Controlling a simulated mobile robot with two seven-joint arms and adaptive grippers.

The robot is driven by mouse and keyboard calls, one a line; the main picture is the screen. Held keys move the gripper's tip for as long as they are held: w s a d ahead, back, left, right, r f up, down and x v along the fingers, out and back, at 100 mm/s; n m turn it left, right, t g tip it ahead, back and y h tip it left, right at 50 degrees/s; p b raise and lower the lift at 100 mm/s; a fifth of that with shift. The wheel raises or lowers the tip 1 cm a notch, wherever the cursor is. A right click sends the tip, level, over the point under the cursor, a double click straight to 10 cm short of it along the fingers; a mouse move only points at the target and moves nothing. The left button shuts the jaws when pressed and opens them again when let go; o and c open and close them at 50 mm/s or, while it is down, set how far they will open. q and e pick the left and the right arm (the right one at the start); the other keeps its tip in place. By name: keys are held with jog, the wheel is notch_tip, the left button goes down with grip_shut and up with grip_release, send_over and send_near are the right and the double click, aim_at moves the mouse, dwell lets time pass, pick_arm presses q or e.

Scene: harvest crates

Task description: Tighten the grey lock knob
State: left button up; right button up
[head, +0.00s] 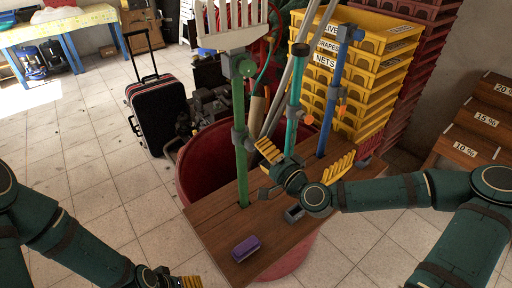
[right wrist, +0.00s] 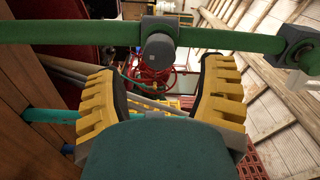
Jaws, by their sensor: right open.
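A green upright pole (head: 240,165) stands on a wooden board and bears a grey lock knob on a collar (head: 240,137). In the right wrist view the grey knob (right wrist: 158,48) sits on the green pole (right wrist: 75,31), ahead of and between my fingers. A second grey clamp (head: 244,66) is higher on the pole; it also shows in the right wrist view (right wrist: 293,47). My right gripper (head: 303,158) is open and empty near the knob, its yellow fingers wide apart. My left gripper (head: 188,283) is cut off by the bottom edge; its jaw opening does not show.
The wooden board (head: 210,228) lies over a red tub (head: 200,165). A teal pole (head: 293,115) and a blue pole (head: 332,95) stand close by. A purple block (head: 246,248) lies on the board. Yellow crates (head: 385,50) are stacked behind. A black suitcase (head: 158,115) stands left.

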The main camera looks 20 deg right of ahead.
jog(key=v, duration=0.3)
jog(key=shift+s, duration=0.2)
dwell(0.5)
jog(key=s+a+f+n+g+y, duration=0.1)
jog(key=s+a+f+n+g, duration=0.3)
jog(key=a+f, duration=0.35)
jog(key=s+a+f+n+g+y, duration=0.1)
jog(key=s+a+f+n+g, duration=0.15)
jog(key=a+f+g, duration=0.5)
jog(key=s+d+f+n+g+h, duration=0.1)
jog(key=s+f, duration=0.2)
jog(key=s+d+f+n+g+h, duration=0.1)
jog(key=s+f, duration=0.2)
jog(key=f, duration=0.1)
jog(key=s+d+f+n+g+h, duration=0.1)
jog(key=s+f, duration=0.2)
jog(key=shift+d+f+g+h, duration=0.25)
jog(key=shift+d+f+h, duration=0.05)
jog(key=shift+d, duration=0.05)
jog(key=shift+s+d+f+n+h, duration=0.25)
jog(key=shift+s+d+h, duration=0.05)
jog(key=shift+d, duration=0.25)
